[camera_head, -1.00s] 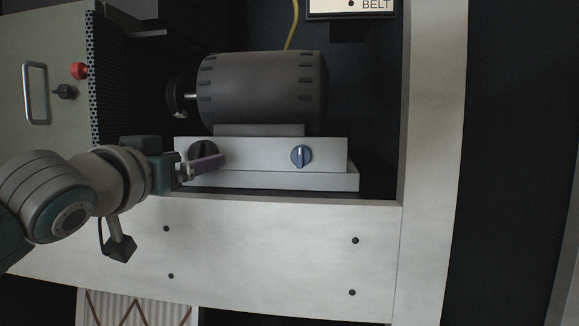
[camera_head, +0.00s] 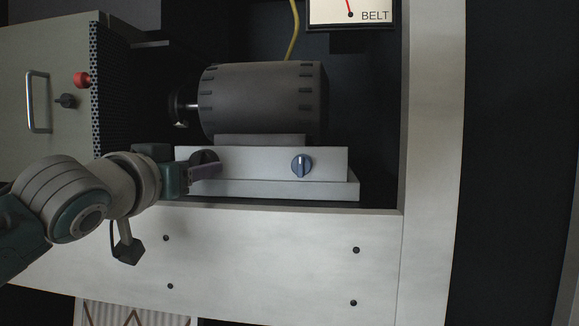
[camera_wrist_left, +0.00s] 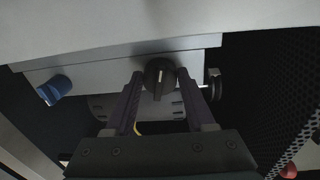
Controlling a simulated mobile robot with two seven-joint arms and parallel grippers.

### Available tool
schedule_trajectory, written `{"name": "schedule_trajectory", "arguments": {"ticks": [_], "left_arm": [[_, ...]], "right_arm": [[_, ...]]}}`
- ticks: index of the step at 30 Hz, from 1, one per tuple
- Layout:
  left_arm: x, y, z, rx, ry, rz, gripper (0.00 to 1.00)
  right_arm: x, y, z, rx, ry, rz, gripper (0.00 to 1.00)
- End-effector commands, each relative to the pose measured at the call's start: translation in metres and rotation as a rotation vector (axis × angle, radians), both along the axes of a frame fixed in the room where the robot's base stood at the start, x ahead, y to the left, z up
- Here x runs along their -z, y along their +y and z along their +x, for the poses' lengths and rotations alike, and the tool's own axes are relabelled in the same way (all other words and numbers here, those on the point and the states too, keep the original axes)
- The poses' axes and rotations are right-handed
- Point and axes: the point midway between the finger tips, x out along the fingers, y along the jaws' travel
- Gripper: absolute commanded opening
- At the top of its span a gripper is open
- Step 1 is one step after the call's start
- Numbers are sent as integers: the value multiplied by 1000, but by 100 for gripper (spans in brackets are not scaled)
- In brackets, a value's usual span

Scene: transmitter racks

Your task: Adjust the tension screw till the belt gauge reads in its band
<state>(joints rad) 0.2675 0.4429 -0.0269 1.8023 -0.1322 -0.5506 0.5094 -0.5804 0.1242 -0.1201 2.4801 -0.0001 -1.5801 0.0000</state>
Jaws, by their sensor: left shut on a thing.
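A dark round knob (camera_head: 203,157), likely the tension screw, sits on the left of the pale motor base. My left gripper (camera_head: 208,168) is at this knob. In the left wrist view the dark knob (camera_wrist_left: 158,76) stands between the two fingertips (camera_wrist_left: 161,80), and the gripper is shut on it. The belt gauge (camera_head: 366,9), a white dial marked BELT, is at the top edge of the head view. Its red needle points up and slightly left; its upper scale and band are cut off. My right gripper is not in view.
A blue knob (camera_head: 301,165) is on the right of the same base. A dark grey motor (camera_head: 262,98) sits above it. A cabinet (camera_head: 50,75) with a handle and red button stands at the left. A white frame panel (camera_head: 270,250) runs below.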

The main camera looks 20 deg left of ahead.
Motion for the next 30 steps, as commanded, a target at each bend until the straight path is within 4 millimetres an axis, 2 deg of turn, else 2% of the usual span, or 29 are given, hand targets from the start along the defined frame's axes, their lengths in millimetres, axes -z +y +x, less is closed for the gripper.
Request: {"name": "schedule_trajectory", "arguments": {"ticks": [1,7,17,30], "left_arm": [[0,0,0,1,0,0,22],[0,0,0,1,0,0,0],[-3,0,0,0,13,47,0],[-6,1,0,2,89,360,0]], "right_arm": [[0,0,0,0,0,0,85],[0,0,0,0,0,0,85],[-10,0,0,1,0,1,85],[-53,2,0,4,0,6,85]]}}
